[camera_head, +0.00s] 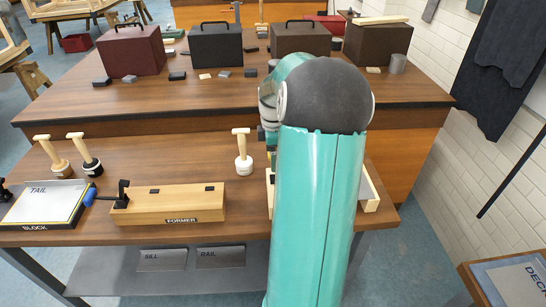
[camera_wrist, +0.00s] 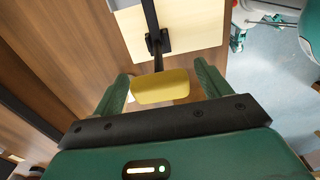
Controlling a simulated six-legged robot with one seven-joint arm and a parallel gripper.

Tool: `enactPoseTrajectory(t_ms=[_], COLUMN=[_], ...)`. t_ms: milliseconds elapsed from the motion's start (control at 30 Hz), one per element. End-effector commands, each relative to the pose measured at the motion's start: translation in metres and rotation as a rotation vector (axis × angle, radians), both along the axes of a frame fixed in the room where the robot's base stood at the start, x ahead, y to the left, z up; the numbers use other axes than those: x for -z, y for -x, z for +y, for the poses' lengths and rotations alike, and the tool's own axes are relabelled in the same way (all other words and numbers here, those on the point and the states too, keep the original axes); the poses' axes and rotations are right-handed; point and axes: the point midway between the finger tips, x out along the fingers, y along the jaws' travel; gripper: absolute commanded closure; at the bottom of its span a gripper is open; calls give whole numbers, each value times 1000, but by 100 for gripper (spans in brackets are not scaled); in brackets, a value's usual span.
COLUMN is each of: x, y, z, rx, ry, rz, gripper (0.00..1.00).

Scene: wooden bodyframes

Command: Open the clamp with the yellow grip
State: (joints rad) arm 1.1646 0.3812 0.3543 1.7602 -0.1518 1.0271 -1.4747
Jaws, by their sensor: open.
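The yellow grip (camera_wrist: 160,87) shows in the wrist view as a rounded block at the end of a black clamp lever (camera_wrist: 157,62). The clamp's black mount (camera_wrist: 165,42) sits on a pale wooden block (camera_wrist: 200,22). My gripper (camera_wrist: 162,74) is open, with one green finger on each side of the yellow grip. A gap shows beside each finger, but I cannot tell the height difference. In the head view my teal arm hides this clamp and my gripper.
A wooden block marked FORMER (camera_head: 168,204) carries another clamp with a blue grip (camera_head: 90,196). The TAIL/BLOCK board (camera_head: 45,203) lies at left. Pale-handled tools (camera_head: 243,158) stand on the bench. Several cases (camera_head: 215,45) stand on the raised rear bench.

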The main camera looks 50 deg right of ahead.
Motion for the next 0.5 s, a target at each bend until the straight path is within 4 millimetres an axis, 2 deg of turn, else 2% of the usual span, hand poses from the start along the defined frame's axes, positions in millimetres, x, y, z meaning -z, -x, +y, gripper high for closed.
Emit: enactPoseTrajectory(t_ms=[133,400,433,500], x=[12,14,14,14], y=[0,0,0,0], z=[0,0,0,0], rx=[-1,-1,-1,-1], ry=[0,1,1,1], rz=[0,-1,-1,-1], gripper=[24,24,26,39])
